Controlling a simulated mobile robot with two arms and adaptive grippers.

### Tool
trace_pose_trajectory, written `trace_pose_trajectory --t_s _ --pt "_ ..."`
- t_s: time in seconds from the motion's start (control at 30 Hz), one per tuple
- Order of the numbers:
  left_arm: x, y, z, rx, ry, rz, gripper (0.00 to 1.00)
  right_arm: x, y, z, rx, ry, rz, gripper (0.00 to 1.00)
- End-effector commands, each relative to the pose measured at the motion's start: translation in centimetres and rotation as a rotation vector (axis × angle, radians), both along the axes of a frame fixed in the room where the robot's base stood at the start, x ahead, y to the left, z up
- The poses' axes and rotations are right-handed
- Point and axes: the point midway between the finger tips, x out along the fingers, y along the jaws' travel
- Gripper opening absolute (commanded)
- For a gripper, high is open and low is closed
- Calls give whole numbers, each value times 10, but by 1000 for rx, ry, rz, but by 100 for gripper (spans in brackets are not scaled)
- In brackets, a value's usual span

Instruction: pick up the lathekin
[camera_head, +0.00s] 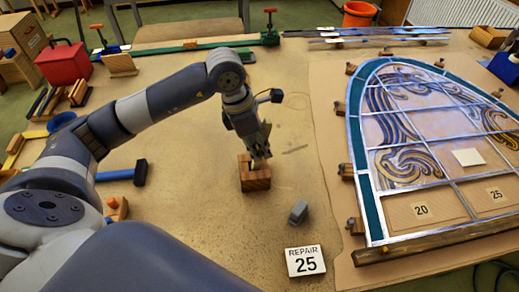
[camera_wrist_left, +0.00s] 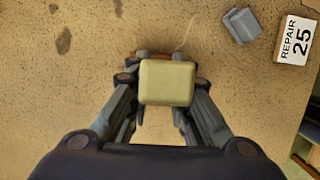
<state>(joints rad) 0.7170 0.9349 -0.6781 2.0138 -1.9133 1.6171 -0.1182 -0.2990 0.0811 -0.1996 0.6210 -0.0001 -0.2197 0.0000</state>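A pale cream block-like piece (camera_wrist_left: 167,82), which I take to be the lathekin, stands between the fingers of my left gripper (camera_wrist_left: 165,62) in the left wrist view. It hides the fingertips' inner faces, so I cannot tell whether they touch it. In the head view my left gripper (camera_head: 260,155) points down over a small wooden block (camera_head: 255,179) on the bench. The fingertips are at the top of that block, and the pale piece is mostly hidden there. My right gripper is not in view.
A grey block (camera_head: 298,212) and a white "REPAIR 25" card (camera_head: 305,261) lie near the wooden block. The leaded panel (camera_head: 374,205) fills the right side. The bench behind the gripper is mostly clear.

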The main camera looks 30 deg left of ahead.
Motion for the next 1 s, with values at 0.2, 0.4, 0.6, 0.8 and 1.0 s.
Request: trace_pose_trajectory --t_s 0.2,0.4,0.6,0.8,1.0 --pt "0 0 1 -1 -1 0 0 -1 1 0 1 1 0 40" --pt "1 0 2 0 -1 0 0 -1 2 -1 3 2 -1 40" --pt "3 -3 13 -2 -4 -1 0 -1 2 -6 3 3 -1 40" --pt "6 -6 37 -2 -6 -1 0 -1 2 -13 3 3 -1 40" --pt "9 -10 63 -2 -6 -2 0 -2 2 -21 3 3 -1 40"
